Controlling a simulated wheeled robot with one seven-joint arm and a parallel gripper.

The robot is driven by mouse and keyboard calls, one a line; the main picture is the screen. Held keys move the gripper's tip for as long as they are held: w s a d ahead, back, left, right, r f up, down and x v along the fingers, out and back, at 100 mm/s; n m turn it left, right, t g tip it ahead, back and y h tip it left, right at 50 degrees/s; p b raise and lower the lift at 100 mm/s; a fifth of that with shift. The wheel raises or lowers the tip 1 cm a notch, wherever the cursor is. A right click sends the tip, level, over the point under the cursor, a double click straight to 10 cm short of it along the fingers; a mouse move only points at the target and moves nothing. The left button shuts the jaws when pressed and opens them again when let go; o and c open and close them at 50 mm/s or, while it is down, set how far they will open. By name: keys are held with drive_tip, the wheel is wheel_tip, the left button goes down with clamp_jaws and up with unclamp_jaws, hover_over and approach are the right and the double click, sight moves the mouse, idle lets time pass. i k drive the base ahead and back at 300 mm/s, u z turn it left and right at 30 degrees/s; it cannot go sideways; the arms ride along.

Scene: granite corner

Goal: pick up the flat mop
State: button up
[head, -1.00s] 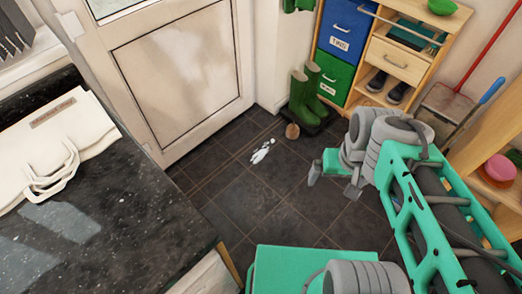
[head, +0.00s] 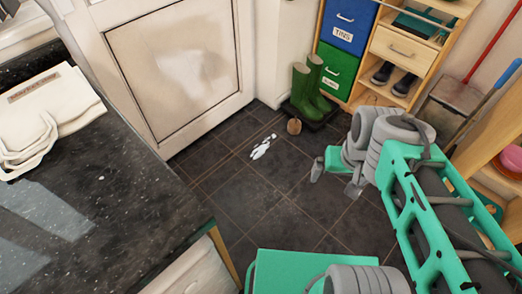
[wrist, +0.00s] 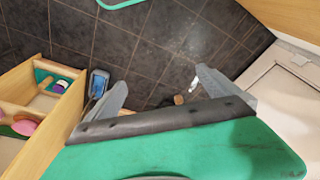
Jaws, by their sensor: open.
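Two long-handled tools lean by the shelves at the right of the head view. One has a blue handle (head: 497,92), its lower end hidden behind my arm. The other has a red handle (head: 494,42) and a flat greyish head (head: 455,95). I cannot tell for certain which is the flat mop. In the wrist view a blue and grey piece (wrist: 98,83) shows beside the wooden shelf, perhaps part of one of them. My gripper (head: 334,180) is open and empty above the floor, left of the tools and apart from them. Its fingers also show in the wrist view (wrist: 160,88).
A black counter (head: 110,185) with a white bag (head: 45,115) is at the left. A white door (head: 175,70) and green boots (head: 308,88) stand behind. A wooden cabinet (head: 405,62) and shelf (head: 480,150) bound the right.

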sight(517, 63)
drive_tip(key=z, duration=0.45)
drive_tip(key=i, duration=1.5)
drive_tip(key=u, duration=0.15)
